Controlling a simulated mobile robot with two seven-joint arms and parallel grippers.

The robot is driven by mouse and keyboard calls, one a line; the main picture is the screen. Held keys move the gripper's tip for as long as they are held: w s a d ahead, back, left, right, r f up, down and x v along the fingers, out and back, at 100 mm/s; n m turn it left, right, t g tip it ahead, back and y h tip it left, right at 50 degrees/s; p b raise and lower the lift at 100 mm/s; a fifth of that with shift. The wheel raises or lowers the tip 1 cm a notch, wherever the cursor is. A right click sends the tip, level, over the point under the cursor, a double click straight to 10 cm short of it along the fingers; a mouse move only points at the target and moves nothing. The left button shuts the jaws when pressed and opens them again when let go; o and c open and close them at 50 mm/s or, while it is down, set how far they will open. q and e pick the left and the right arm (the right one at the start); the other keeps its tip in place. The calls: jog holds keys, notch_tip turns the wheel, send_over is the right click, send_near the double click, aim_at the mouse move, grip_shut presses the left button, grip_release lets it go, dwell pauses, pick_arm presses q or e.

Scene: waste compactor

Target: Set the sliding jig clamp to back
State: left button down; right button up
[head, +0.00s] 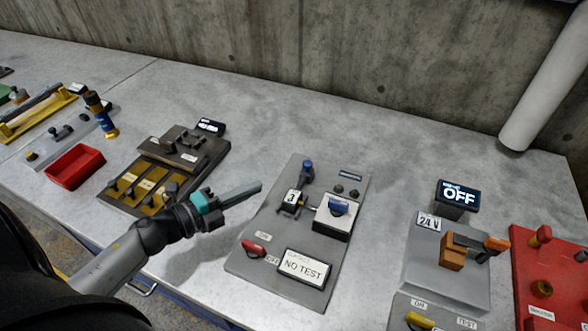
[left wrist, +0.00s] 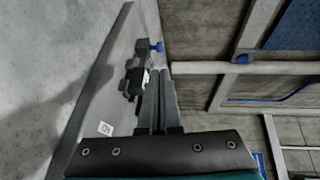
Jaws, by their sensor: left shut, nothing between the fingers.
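A grey panel (head: 262,220) lies on the bench. At its upper left is a dark clamp mechanism (head: 296,190) with a blue knob (head: 307,165) and a tag reading 3; I take it to be the sliding jig clamp. In the left wrist view the dark clamp (left wrist: 135,78) and its blue knob (left wrist: 157,46) appear beyond the fingertips. My left gripper (head: 257,187) is shut and empty, left of the clamp and apart from it in the head view. Its closed fingers also show in the left wrist view (left wrist: 160,80). My right gripper is not in view.
On the same panel are a white box with a blue part (head: 338,207), a red lever (head: 252,248) and a display reading NO TEST (head: 303,268). A 24 V station (head: 415,262) and red panel (head: 540,270) stand right. A brass-slotted fixture (head: 150,185) and red tray (head: 75,167) lie left.

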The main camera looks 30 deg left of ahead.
aim_at(304, 165)
pick_arm(q)
jog(key=x, duration=1.2)
jog(key=shift+w, duration=0.15)
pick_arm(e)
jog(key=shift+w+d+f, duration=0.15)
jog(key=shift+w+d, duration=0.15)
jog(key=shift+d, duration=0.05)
pick_arm(q)
jog(key=shift+w+a+b, duration=0.15)
jog(key=shift+w+b, duration=0.3)
jog(key=shift+w, duration=1.3)
jog(key=shift+r, duration=0.1)
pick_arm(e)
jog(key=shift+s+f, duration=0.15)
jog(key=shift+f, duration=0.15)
pick_arm(q)
jog(key=shift+r, duration=0.1)
jog(key=shift+a, duration=0.1)
